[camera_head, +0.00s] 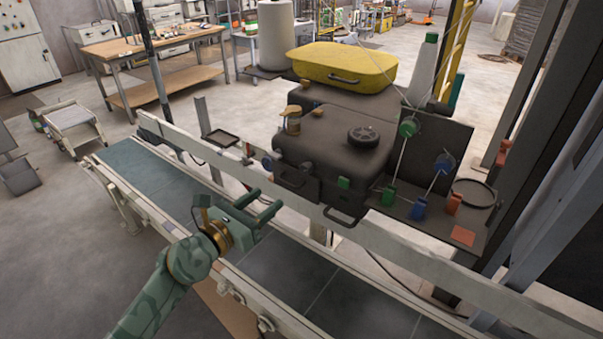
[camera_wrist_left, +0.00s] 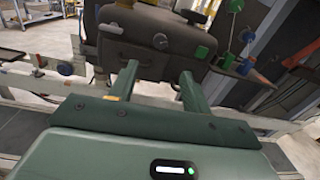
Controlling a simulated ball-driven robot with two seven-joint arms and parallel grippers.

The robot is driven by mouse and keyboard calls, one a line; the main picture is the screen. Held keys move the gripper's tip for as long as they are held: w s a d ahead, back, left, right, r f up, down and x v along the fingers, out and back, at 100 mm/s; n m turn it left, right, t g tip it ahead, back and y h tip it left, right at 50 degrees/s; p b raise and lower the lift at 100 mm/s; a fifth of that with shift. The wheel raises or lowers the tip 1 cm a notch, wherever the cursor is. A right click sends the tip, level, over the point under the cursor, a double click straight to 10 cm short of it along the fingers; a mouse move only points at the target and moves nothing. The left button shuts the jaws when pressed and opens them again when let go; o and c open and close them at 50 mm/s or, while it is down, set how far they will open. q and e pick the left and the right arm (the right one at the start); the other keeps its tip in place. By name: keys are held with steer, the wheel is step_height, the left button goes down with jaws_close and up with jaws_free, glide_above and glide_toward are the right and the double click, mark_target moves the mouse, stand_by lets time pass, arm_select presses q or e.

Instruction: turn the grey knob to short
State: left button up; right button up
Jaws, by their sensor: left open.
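A small round grey knob (camera_wrist_left: 160,41) sits on the front face of the dark machine box in the left wrist view. In the head view I can barely make it out on the box front (camera_head: 307,167), and its setting and any "short" mark are too small to read. My left gripper (camera_head: 266,198) is open and empty above the conveyor, its fingers pointing toward the box. In the wrist view its two fingertips (camera_wrist_left: 158,72) are spread below the knob and apart from it. My right gripper is not in view.
The conveyor belt (camera_head: 270,265) runs below my left arm, with a rail (camera_head: 400,237) between it and the machine.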

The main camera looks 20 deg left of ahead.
mark_target(303, 171)
arm_select(q)
steer(key=b+x, duration=0.1)
steer(key=x, duration=1.1)
steer(key=shift+w+d, duration=0.15)
steer(key=shift+w, duration=0.25)
steer(key=shift+r, duration=0.1)
steer(key=c, duration=1)
